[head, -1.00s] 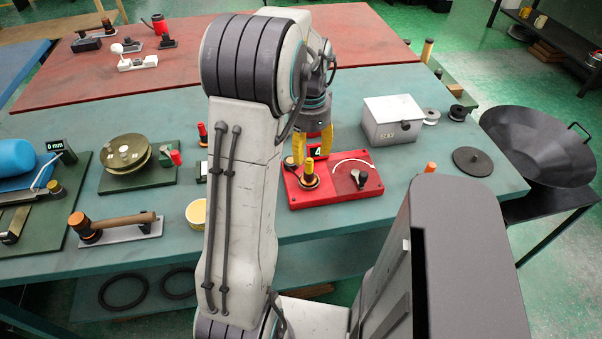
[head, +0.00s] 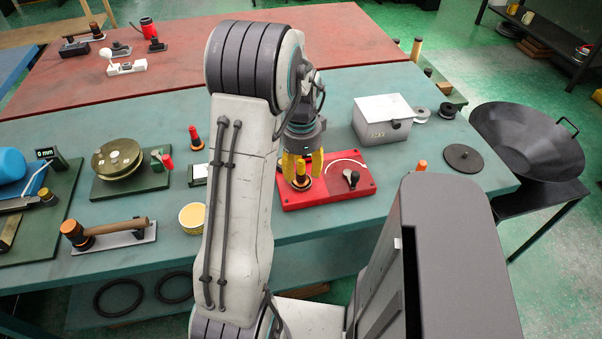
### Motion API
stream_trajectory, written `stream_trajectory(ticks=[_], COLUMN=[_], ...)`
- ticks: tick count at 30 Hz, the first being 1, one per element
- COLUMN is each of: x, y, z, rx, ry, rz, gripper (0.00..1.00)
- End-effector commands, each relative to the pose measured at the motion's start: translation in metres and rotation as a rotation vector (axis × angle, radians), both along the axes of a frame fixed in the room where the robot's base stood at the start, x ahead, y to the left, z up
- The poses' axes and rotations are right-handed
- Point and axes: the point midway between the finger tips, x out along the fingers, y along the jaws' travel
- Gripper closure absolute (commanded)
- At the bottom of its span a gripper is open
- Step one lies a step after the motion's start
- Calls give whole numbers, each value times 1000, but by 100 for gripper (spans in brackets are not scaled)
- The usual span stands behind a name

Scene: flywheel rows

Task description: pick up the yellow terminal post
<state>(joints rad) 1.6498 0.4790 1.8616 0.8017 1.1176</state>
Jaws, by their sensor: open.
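The yellow terminal post (head: 301,170) stands upright with a dark and brass base on the left part of a red panel (head: 336,191). My gripper (head: 303,166) points down with its yellow fingers on either side of the post's upper part. The fingers are open, with one to the left and one to the right of the post. Whether they touch it, I cannot tell. The panel's display is hidden behind my gripper. A black lever knob (head: 351,178) with a white arc sits on the panel's right part.
A grey metal box (head: 382,122) stands behind the panel to the right. A yellow-topped tin (head: 192,217) and a red-and-black post (head: 195,138) are left of my arm. A black disc (head: 463,158) lies at the right, near a large dark pan (head: 525,145).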

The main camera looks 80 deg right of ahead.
Motion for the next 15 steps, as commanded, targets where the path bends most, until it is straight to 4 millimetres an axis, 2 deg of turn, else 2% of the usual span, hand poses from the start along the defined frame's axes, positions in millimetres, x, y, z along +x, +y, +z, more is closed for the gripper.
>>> stream_trajectory(ticks=[6,15], x=[0,0], y=[0,0], z=[-16,-17], rx=[0,-1], ry=[0,0], rz=[0,1], gripper=[52,51])
